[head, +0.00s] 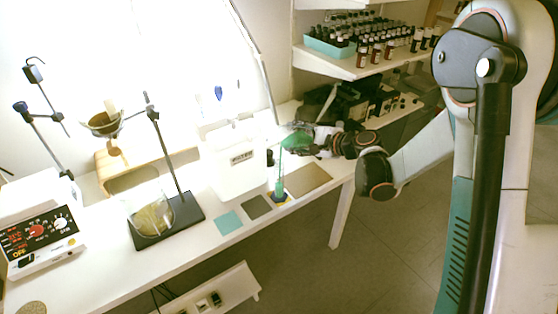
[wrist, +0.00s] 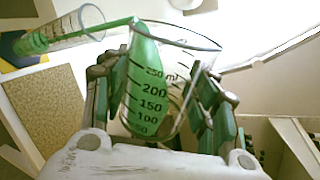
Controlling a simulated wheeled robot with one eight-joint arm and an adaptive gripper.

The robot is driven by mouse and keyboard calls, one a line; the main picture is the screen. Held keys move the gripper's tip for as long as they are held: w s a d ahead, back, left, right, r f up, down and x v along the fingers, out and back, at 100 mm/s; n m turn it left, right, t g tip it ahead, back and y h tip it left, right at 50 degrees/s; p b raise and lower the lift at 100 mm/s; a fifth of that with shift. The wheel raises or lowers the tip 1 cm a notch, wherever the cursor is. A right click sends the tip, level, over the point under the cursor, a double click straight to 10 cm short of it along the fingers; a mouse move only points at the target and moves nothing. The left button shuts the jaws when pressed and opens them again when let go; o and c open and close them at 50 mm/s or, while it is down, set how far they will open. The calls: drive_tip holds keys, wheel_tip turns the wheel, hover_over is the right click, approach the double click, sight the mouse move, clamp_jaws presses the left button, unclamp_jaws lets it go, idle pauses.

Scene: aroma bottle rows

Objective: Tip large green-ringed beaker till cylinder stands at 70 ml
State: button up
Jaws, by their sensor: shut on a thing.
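My gripper (wrist: 158,88) is shut on a clear glass beaker (wrist: 180,38) with black graduations. The beaker is tipped towards the cylinder, and green liquid lies along its lower side up to the lip. A green stream runs from the lip into the measuring cylinder (wrist: 67,30) at upper left of the wrist view. The cylinder holds green liquid in its lower part; its marks are too small to read against the level. In the head view the cylinder (head: 280,181) stands upright on the bench, just below and left of the tipped beaker (head: 297,142).
A white carboy (head: 236,170) stands close left of the cylinder. Flat teal (head: 228,222), grey (head: 257,207) and tan (head: 303,180) pads lie on the bench. A beaker of yellowish contents (head: 153,218) sits by a stand further left. Bottle shelves (head: 355,64) are behind my arm.

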drive_tip(key=shift+f+n+b, duration=0.15)
drive_tip(key=shift+n+b, duration=0.15)
drive_tip(key=shift+b, duration=0.4)
idle(4.1)
idle(0.7)
drive_tip(key=shift+f+m+y+b, duration=0.3)
drive_tip(key=shift+f+m+b, duration=0.05)
drive_tip(key=shift+m+b, duration=0.4)
drive_tip(key=shift+m+g, duration=0.25)
drive_tip(key=shift+g, duration=0.05)
drive_tip(key=shift+w+d+f+m+y, duration=0.25)
drive_tip(key=shift+f+m+y, duration=0.15)
drive_tip(key=shift+f+m, duration=0.2)
drive_tip(key=shift+w+d+f+m+y, duration=0.25)
drive_tip(key=shift+f+m+y, duration=0.15)
drive_tip(key=shift+f+m, duration=0.15)
drive_tip(key=shift+w+d+f+m+y, duration=0.1)
drive_tip(key=shift+d+f+m+y, duration=0.15)
drive_tip(key=shift+f+m+y, duration=0.5)
